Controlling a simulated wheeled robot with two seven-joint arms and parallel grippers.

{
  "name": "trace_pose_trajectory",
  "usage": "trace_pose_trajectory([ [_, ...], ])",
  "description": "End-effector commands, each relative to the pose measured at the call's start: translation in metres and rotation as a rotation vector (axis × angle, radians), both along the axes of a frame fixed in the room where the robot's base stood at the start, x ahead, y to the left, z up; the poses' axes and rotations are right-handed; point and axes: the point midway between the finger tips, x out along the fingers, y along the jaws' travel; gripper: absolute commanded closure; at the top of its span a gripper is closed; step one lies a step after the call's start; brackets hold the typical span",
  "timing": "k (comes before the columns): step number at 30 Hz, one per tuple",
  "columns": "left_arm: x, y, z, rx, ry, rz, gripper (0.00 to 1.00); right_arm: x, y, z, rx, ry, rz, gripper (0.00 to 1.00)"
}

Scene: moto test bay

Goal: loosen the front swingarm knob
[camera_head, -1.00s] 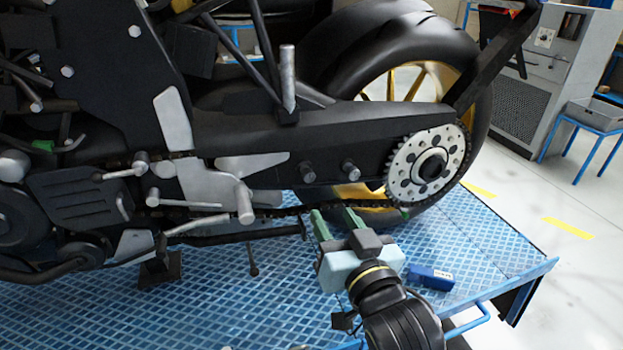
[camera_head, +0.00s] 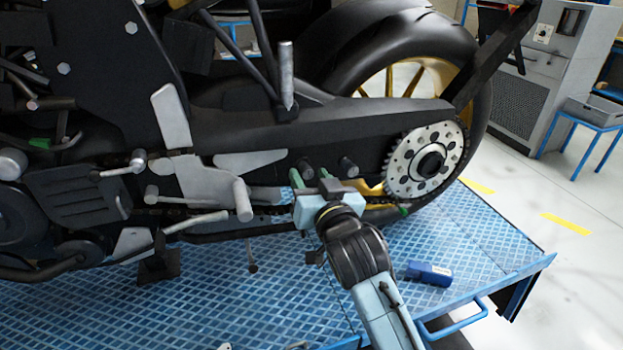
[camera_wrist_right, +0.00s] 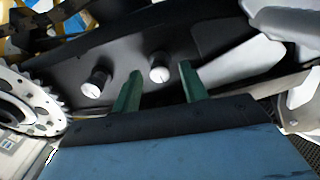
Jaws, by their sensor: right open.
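The front swingarm knob (camera_head: 307,169) is a short dark cylinder on the side of the black swingarm (camera_head: 260,135). The rear knob (camera_head: 348,166) sits to its right, nearer the sprocket. My right gripper (camera_head: 310,175) is open, its green fingers pointing at the swingarm around the front knob's position. In the right wrist view the front knob (camera_wrist_right: 160,68) shows its pale end face between the two open fingertips, apart from both; how far its end is from them is hard to tell. The rear knob (camera_wrist_right: 96,84) lies outside the left finger. My left gripper is not in view.
The toothed sprocket (camera_head: 427,160) and rear wheel (camera_head: 480,110) are to the right. A silver peg (camera_head: 242,200) and the chain run sit left of and below the gripper.

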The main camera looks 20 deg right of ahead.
Motion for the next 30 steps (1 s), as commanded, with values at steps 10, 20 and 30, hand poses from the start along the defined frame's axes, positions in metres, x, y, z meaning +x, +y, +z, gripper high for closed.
trace_pose_trajectory([
  [10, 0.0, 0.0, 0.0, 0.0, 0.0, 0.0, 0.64, 0.0, 0.0, 0.0, 0.0, 0.0, 0.0, 0.99],
  [20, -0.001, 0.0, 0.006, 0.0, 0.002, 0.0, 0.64, 0.0, 0.0, 0.001, -0.04, 0.001, 0.0, 1.0],
  [30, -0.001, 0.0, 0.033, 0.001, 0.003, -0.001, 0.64, 0.0, 0.0, 0.003, -0.264, -0.005, 0.0, 1.0],
])
